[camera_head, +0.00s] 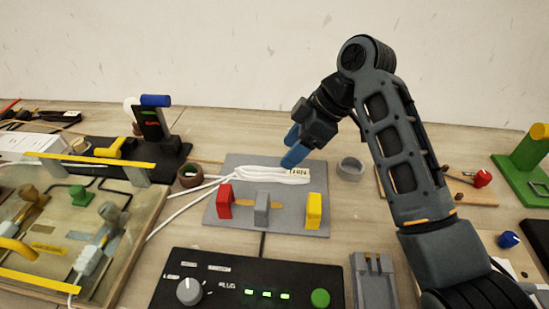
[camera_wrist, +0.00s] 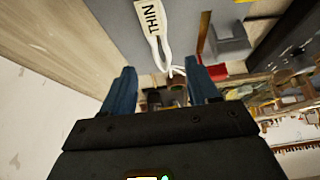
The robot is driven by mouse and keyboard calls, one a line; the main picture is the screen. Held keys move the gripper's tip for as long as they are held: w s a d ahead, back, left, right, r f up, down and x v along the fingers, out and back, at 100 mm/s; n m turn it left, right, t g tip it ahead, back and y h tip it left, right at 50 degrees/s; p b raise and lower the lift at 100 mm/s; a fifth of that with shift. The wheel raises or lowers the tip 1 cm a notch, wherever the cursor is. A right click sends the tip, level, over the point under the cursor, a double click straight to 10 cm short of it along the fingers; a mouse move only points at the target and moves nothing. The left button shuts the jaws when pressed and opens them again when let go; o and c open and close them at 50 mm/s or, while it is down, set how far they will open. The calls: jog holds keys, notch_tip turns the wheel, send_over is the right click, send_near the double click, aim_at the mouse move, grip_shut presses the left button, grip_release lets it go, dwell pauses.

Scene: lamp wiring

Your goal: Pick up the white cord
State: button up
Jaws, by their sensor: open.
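The white cord (camera_head: 262,174) lies in a flat bundle on the grey plate (camera_head: 282,219), behind the coloured blocks. It bears a tag reading "THIN" (camera_head: 296,173) at its right end, and its loose ends run off to the left. My gripper (camera_head: 294,158) with blue fingers is above the tag end of the cord, at the back of the plate. In the wrist view, my gripper (camera_wrist: 165,85) is open with nothing between its fingers. The cord (camera_wrist: 164,45) and its tag show there just beyond the fingertips.
Red (camera_head: 225,201), grey (camera_head: 262,207) and yellow (camera_head: 313,210) blocks stand on the plate in front of the cord. A black control box (camera_head: 225,291) is in front. A grey ring (camera_head: 350,169) is right of the plate, and a brown ring (camera_head: 190,176) is left.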

aim_at(273, 171)
jog(key=shift+w+a+f, duration=0.1)
jog(key=shift+a+f, duration=0.05)
jog(key=shift+f, duration=0.1)
jog(key=shift+p+x, duration=0.7)
jog(key=shift+x, duration=2.85)
jog(key=shift+f, duration=0.1)
jog(key=shift+c, duration=0.2)
grip_shut()
